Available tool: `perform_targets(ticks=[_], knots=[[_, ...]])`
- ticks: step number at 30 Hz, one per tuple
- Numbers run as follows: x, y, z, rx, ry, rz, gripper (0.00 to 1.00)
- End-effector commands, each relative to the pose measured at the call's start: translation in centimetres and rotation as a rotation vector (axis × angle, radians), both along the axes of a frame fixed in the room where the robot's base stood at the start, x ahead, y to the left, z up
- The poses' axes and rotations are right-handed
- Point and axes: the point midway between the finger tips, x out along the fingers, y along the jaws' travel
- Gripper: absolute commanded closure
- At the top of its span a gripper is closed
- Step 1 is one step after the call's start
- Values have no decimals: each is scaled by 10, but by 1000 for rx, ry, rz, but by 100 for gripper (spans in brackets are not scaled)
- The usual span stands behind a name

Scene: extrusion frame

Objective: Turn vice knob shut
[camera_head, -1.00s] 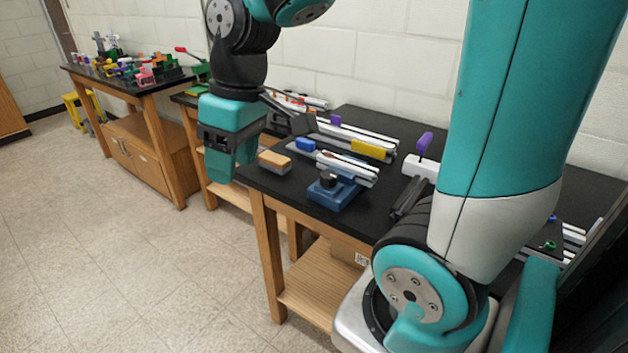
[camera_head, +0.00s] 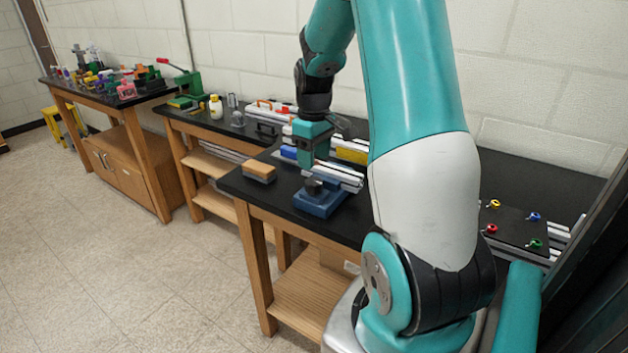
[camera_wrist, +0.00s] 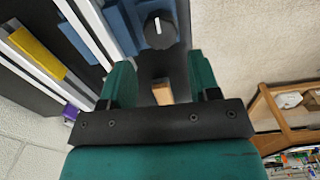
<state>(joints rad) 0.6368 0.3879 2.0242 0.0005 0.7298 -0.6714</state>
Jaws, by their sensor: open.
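The blue vice (camera_head: 322,203) stands near the front edge of the black-topped table. Its dark round knob (camera_head: 313,186) is on top, partly hidden by my gripper in the head view. In the wrist view the knob (camera_wrist: 160,30) is a black disc with a pale line across it, beside the blue vice body (camera_wrist: 122,28). My gripper (camera_head: 307,168) points down just above the knob. In the wrist view my gripper (camera_wrist: 158,72) shows two green fingers spread apart with nothing held. The knob lies beyond the fingertips, roughly in line with the gap, with no visible contact.
A wood-coloured block (camera_head: 259,172) lies left of the vice. White extrusion bars (camera_head: 340,172), a blue block (camera_head: 289,152) and a yellow block (camera_head: 350,156) lie behind it. A dark plate (camera_head: 515,224) with coloured knobs is at right. Open floor lies left.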

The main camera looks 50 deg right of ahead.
Motion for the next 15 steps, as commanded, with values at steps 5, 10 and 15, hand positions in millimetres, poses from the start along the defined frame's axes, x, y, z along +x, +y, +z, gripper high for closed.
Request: perform_targets(ticks=[5, 10, 15], knots=[[-1, 1, -38, 3, 4, 0, 44], [0, 1, -63, 2, 2, 0, 44], [0, 1, -73, 1, 0, 0, 44]])
